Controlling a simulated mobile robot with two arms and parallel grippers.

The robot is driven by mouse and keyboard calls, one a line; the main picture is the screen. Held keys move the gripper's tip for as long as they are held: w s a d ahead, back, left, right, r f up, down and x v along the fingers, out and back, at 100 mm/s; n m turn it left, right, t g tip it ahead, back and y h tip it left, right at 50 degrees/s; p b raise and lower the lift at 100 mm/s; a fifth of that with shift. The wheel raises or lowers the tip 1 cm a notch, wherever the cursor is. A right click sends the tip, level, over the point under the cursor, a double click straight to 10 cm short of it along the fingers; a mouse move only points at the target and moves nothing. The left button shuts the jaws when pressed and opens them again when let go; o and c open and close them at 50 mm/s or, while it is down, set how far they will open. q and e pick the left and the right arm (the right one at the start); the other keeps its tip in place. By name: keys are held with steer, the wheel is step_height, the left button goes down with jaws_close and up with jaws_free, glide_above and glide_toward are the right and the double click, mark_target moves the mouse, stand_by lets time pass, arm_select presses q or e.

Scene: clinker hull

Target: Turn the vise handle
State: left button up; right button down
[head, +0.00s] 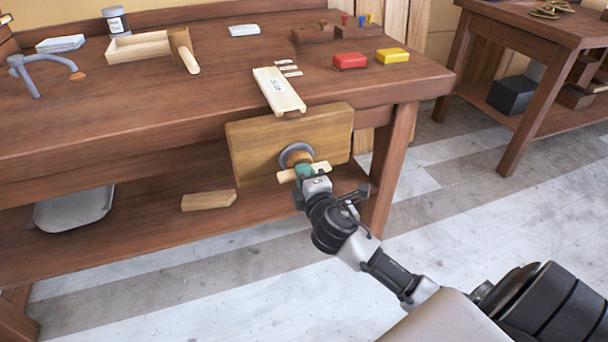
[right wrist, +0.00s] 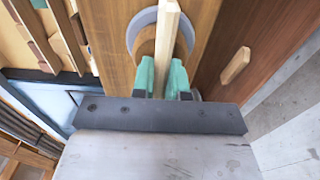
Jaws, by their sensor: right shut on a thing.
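The vise (head: 240,150) is a wooden jaw board on the front of the workbench, with a grey ring and a round wooden hub at its middle. Its handle (head: 322,167) is a pale wooden bar across the hub, tilted slightly in the head view. My right gripper (head: 304,172) is shut on the handle at the hub. In the right wrist view the green fingertips (right wrist: 162,78) sit on both sides of the handle (right wrist: 169,30), in front of the hub and ring. My left gripper is in neither view.
The workbench (head: 190,105) carries a pale grooved board (head: 278,90) above the vise, a mallet (head: 184,50), an open wooden box (head: 137,47), a red block (head: 350,61) and a yellow block (head: 392,55). A wood piece (head: 208,201) and a grey tray (head: 75,208) are on the lower shelf.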

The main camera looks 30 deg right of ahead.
steer(key=shift+a+f, duration=0.1)
steer(key=shift+f, duration=0.1)
steer(key=c, duration=1.6)
jaws_free()
steer(key=o, duration=0.5)
steer(key=shift+s+r, duration=0.15)
steer(key=shift+c, duration=0.2)
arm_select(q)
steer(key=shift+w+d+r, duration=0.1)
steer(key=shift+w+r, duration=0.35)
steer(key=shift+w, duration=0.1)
arm_select(e)
steer(key=v, duration=1)
steer(key=shift+s, duration=0.4)
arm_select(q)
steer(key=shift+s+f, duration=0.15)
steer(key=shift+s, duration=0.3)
